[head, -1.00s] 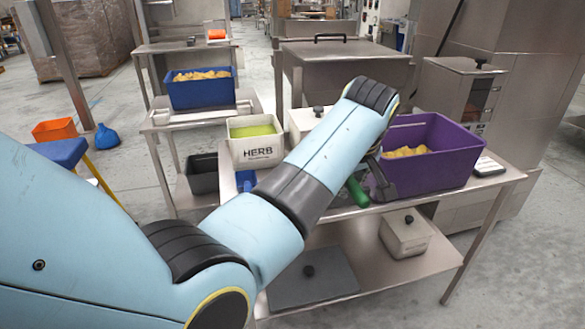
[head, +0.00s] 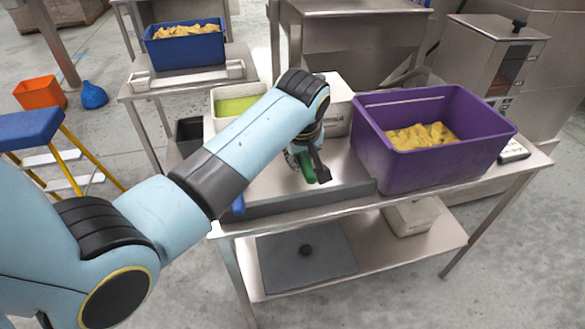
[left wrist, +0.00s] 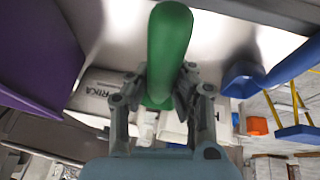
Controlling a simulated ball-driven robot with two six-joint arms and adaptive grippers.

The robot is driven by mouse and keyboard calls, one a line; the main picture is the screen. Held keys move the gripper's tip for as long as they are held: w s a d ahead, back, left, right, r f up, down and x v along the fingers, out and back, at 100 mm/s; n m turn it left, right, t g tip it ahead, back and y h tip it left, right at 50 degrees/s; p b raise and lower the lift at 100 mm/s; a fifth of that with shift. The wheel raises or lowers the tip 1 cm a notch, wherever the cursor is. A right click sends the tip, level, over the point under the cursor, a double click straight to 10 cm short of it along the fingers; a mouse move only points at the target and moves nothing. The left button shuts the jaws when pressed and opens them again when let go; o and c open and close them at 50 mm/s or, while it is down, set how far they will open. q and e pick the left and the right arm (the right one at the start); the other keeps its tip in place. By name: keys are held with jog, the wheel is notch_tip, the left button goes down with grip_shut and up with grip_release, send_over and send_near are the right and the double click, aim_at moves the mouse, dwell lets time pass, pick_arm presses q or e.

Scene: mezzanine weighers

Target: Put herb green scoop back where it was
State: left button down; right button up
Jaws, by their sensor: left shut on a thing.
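The green scoop (head: 304,167) is held in my left gripper (head: 314,160) over the steel table (head: 345,172), left of the purple bin. In the left wrist view the green scoop (left wrist: 169,50) stands out from between the fingers of my left gripper (left wrist: 160,92), which are shut on it. I cannot tell whether the scoop touches the table. The herb tub (head: 222,104), white with green contents, stands at the table's back left, partly hidden by my arm. My right gripper is not in view.
A purple bin (head: 440,165) with yellow pieces fills the table's right side. A white tub (head: 340,104) stands behind my gripper. A blue scoop (head: 238,206) lies at the table's left front, mostly hidden; it also shows in the left wrist view (left wrist: 268,76). A grey raised strip (head: 300,200) runs along the front.

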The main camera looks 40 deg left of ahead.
pick_arm(q)
jog(key=shift+s+a+f, duration=0.7)
jog(key=shift+a+f, duration=0.05)
jog(key=shift+f, duration=0.2)
notch_tip(320, 180, down, 3)
jog(key=shift+f, duration=0.3)
jog(key=c, duration=1.2)
grip_release()
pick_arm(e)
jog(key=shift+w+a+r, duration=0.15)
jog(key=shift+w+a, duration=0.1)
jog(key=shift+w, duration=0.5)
pick_arm(q)
jog(key=shift+r, duration=0.2)
jog(key=p+v, duration=0.1)
jog(key=v, duration=1.1)
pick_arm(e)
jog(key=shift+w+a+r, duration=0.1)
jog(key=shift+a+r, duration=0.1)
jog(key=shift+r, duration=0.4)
